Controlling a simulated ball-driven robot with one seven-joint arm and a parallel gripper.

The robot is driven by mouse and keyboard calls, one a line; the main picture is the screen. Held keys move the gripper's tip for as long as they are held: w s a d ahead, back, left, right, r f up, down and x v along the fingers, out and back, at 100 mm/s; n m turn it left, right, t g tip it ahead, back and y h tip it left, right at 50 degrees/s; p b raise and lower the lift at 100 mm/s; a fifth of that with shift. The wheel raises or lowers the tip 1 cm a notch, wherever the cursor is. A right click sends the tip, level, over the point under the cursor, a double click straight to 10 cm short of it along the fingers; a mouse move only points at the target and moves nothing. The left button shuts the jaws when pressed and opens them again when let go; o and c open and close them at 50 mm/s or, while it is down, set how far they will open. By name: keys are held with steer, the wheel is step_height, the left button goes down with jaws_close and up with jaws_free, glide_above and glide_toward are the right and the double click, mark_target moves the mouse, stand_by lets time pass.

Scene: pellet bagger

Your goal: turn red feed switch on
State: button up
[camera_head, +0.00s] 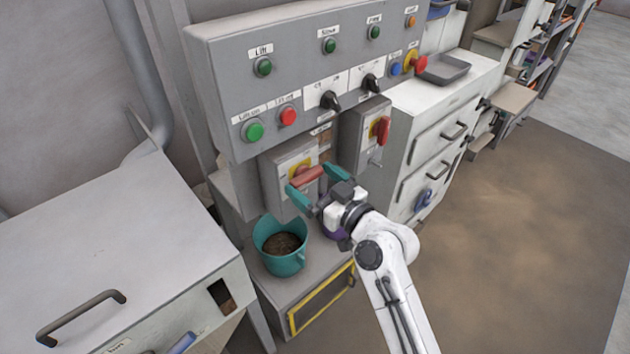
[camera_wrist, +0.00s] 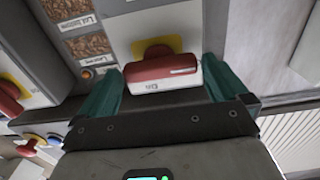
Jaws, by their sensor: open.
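A red rotary switch handle (camera_head: 307,174) sits on a yellow plate on the grey box under the control panel. In the wrist view its red handle (camera_wrist: 163,73) lies crosswise, nearly level, in front of the yellow plate (camera_wrist: 157,46). My gripper (camera_head: 313,181) is open, with one teal finger on each side of the handle. In the wrist view the fingers flank the handle's ends; whether they touch it I cannot tell. A second red switch (camera_head: 381,129) is on the box to the right. I cannot read which one is labelled feed.
The control panel (camera_head: 222,80) with buttons and black knobs overhangs the switch boxes. A teal bucket (camera_head: 280,262) of dark pellets stands below left of my gripper. A white drawer cabinet (camera_head: 405,108) is to the right. The floor (camera_head: 530,220) at right is clear.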

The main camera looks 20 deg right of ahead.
steer(key=c, duration=0.8)
steer(key=shift+m, duration=0.3)
steer(key=m, duration=0.3)
steer(key=m+p, duration=0.1)
steer(key=m, duration=0.4)
steer(key=shift+d+p, duration=0.1)
steer(key=shift+p, duration=0.25)
steer(key=m+p, duration=0.1)
steer(key=m, duration=0.3)
steer(key=shift+m+p, duration=0.3)
steer(key=shift+p, duration=0.1)
steer(key=m+p, duration=0.1)
steer(key=m, duration=0.1)
steer(key=m+p, duration=0.1)
steer(key=m, duration=0.1)
steer(key=shift+f+m, duration=0.2)
steer(key=shift+m, duration=0.1)
